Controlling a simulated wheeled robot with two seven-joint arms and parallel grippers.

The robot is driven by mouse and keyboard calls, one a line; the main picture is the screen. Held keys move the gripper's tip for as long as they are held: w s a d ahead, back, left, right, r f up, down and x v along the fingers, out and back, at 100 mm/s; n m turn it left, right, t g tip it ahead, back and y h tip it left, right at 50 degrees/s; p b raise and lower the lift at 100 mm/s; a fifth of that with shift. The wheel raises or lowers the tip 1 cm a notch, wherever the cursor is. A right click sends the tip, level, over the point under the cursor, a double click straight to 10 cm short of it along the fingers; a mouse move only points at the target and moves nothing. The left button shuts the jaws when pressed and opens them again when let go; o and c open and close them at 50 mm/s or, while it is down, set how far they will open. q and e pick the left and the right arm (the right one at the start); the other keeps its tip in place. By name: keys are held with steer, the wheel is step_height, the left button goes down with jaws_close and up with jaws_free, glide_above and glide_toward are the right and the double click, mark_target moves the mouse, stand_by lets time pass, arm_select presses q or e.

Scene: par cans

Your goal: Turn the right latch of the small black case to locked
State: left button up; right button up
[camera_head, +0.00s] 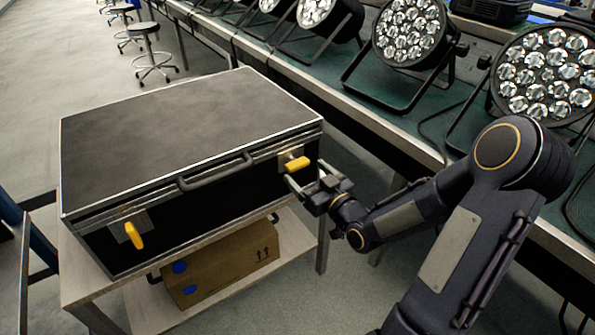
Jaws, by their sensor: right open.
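The small black case (190,125) lies closed on a low wooden stand, with metal edging and a handle (215,172) on its front. The right latch (297,164) has a yellow lever that lies nearly level, pointing right. The left latch (133,235) has a yellow lever that hangs down, slightly tilted. My right gripper (302,187) is open just below and in front of the right latch, its fingers pointing left toward the case front. Whether a finger touches the case or the lever cannot be told. My left gripper is out of view.
A cardboard box (225,265) sits on the stand's lower shelf. A long green-topped bench (345,95) with several par cans (408,35) runs behind the case and to the right. Stools (146,50) stand on open floor at upper left.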

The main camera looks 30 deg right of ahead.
mark_target(300, 167)
steer(key=shift+w+a, duration=0.15)
steer(key=shift+w, duration=1.45)
steer(key=shift+c, duration=0.4)
steer(key=c, duration=0.9)
